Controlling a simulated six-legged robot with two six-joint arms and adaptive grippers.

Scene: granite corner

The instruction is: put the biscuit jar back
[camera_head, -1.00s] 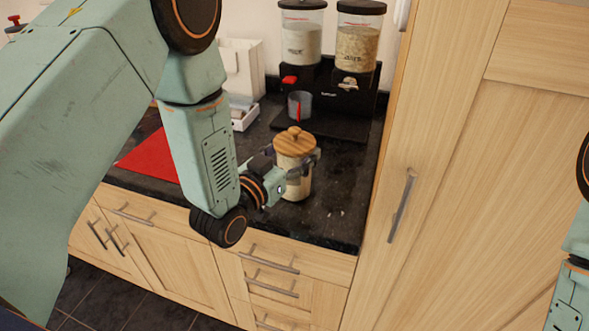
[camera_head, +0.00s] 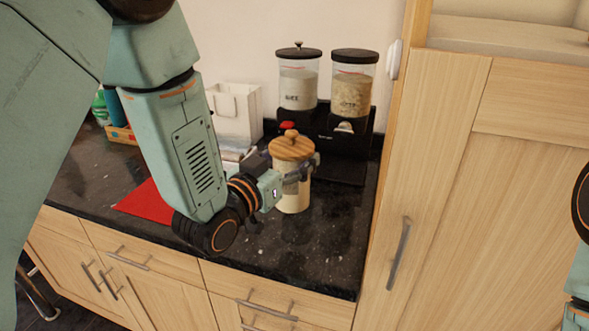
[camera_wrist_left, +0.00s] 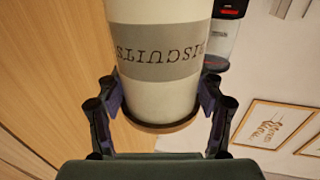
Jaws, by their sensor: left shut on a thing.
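The biscuit jar (camera_head: 293,197) is cream with a wooden lid and stands upright in the head view, over the dark granite worktop. My left gripper (camera_head: 297,172) is shut on the jar, with its fingers around the upper body below the lid. In the left wrist view the jar (camera_wrist_left: 160,88) fills the middle, its grey label upside down, between the two fingers of the left gripper (camera_wrist_left: 158,105). I cannot tell whether the jar's base touches the worktop. My right gripper is not in view.
A black dispenser stand (camera_head: 345,150) with two clear canisters is behind the jar. A white paper bag (camera_head: 236,112) and a red mat (camera_head: 146,203) are to the left. A tall wooden cupboard (camera_head: 480,200) borders the right. The front right worktop (camera_head: 320,250) is clear.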

